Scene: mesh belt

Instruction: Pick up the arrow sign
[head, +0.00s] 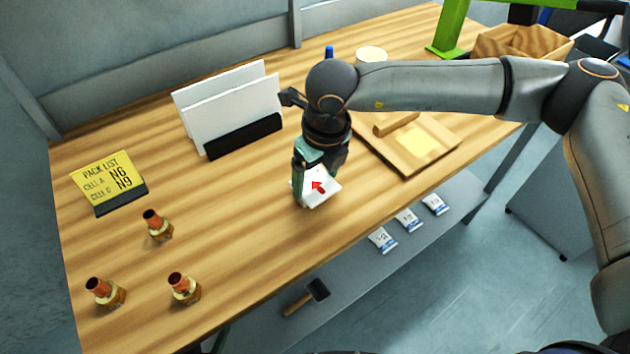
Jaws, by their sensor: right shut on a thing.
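The arrow sign (317,186) is a small white piece with a red arrow, near the middle of the wooden table. My right gripper (312,190) reaches down over it from above and is shut on it. The gripper hides part of the sign's edges, and I cannot tell whether the sign still touches the tabletop. My left gripper is not in view.
A white panel holder (228,105) stands behind, with a yellow pack list card (108,178) at left. A wooden board (425,150) lies to the right. A lower shelf holds packets (408,220) and a hammer (307,296).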

